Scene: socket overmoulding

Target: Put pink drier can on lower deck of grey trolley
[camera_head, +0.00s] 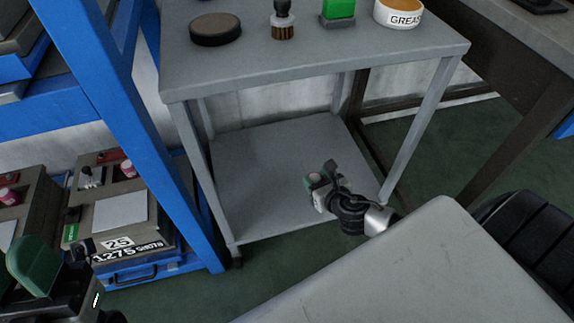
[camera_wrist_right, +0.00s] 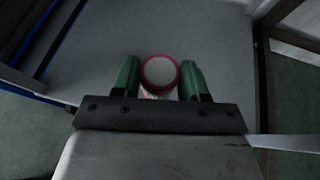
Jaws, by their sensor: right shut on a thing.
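The grey trolley has a lower deck (camera_head: 262,165) that is bare apart from my right gripper in front of it. My right gripper (camera_head: 318,179) reaches in at the deck's front right part, and only a bit of the pink drier can (camera_head: 313,177) shows there. In the right wrist view the can (camera_wrist_right: 160,72), with a pale round end and pink rim, sits between the two green fingers of my right gripper (camera_wrist_right: 160,80). I cannot tell whether the can touches the deck. My left gripper (camera_head: 34,268) is partly in view at the lower left, its opening unclear.
The trolley's top deck (camera_head: 310,62) holds a dark round disc (camera_head: 215,29), a brush (camera_head: 283,22), a green block (camera_head: 338,10) and a grease tub (camera_head: 399,12). A blue rack (camera_head: 118,130) stands at left. Trolley legs flank the opening.

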